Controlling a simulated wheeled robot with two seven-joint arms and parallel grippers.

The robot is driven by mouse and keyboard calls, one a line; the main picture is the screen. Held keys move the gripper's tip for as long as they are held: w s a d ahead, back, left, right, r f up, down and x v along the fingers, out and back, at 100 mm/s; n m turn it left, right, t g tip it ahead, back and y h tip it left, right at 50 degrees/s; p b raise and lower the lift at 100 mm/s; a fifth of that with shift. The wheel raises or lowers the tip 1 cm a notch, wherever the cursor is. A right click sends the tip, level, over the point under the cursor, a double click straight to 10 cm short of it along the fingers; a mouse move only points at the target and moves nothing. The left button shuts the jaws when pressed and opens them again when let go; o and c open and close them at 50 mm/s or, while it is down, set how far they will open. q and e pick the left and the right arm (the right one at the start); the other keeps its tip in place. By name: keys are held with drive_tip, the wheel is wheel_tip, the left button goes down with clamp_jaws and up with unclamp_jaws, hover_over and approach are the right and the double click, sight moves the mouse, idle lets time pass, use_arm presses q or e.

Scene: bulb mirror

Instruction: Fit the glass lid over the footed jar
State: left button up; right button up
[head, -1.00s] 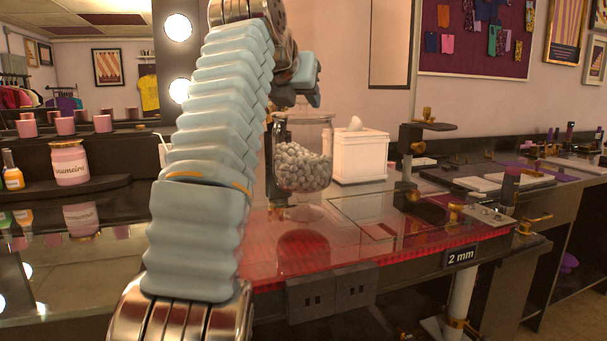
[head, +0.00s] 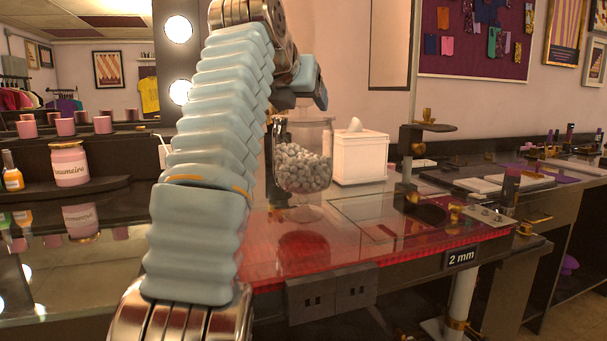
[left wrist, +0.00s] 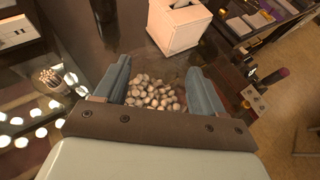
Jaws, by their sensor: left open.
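The footed jar (head: 302,168) is clear glass and holds several pale round balls. It stands upright on the red-edged glass counter, partly behind my left arm. In the left wrist view its balls (left wrist: 155,93) show between the fingers of my left gripper (left wrist: 157,75). That gripper is open; in the head view it (head: 314,92) is just above the jar's top. My right gripper is in neither view.
A white tissue box (head: 360,157) stands close to the right of the jar. A dark stand (head: 408,160) with a flat top is farther right. A pink labelled jar (head: 69,163) is on the left shelf. The front of the glass counter is mostly clear.

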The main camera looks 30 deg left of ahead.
use_arm(q)
drive_tip(key=v, duration=1.3)
drive_tip(key=shift+s+p, duration=0.35)
drive_tip(key=shift+p, duration=0.1)
